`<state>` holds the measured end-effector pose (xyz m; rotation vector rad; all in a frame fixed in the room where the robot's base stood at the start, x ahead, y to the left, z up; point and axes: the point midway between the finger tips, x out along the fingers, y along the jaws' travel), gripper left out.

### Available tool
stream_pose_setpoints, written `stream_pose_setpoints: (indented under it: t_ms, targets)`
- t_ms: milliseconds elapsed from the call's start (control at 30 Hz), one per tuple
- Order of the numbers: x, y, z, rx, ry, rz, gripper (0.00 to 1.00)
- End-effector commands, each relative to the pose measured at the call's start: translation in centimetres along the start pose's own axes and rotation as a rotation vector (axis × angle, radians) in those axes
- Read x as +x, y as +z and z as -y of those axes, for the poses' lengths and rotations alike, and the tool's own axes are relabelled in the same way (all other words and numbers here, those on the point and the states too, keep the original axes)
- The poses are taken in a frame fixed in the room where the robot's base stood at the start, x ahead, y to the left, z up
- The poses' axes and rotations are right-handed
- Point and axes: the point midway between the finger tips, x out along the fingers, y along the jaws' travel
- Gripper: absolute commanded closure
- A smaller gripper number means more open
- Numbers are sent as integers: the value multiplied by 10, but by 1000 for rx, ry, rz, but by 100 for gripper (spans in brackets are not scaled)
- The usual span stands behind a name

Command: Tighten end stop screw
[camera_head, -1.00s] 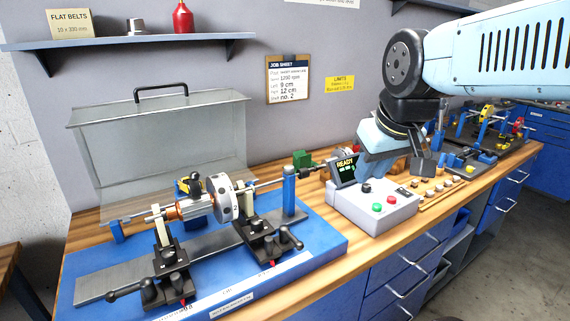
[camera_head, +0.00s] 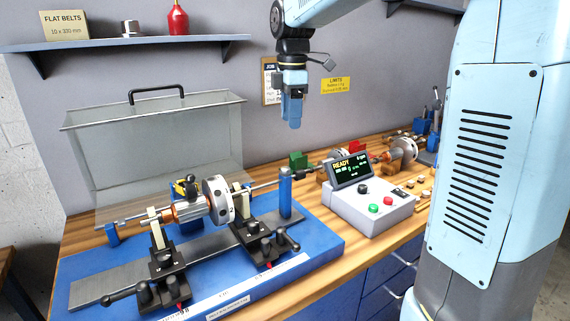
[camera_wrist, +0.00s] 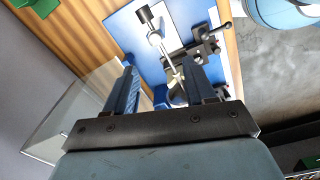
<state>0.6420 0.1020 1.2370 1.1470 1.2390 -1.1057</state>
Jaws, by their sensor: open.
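The balancing stand has a blue base (camera_head: 325,245) with a grey rail. Its rotor (camera_head: 190,208), with copper windings and a white disc, lies across two black supports with pale uprights. A tall blue post (camera_head: 286,195) stands at the shaft's right end and a short blue post (camera_head: 112,234) near its left end. No end stop screw can be made out clearly at this size. My gripper (camera_head: 292,124) points down, open and empty, above the stand's right end and clear of it. In the wrist view my gripper (camera_wrist: 165,75) has its fingers apart, with shaft and support parts below.
A clear cover (camera_head: 160,145) with a black handle stands behind the rotor. A control box (camera_head: 372,210) with a READY display is right of the stand. Other rotor parts and small weights lie further right. A shelf (camera_head: 130,42) hangs on the wall.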

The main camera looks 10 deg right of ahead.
Motion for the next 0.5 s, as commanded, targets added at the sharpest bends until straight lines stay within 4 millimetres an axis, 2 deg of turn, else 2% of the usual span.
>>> stream_pose_setpoints:
  t_ms: [100,267,500]
  targets:
    - [4,-7,-13,-82,-24,1,45]
    - [8,-9,-18,-119,-33,1,45]
    - [37,-9,-16,-119,-35,1,45]
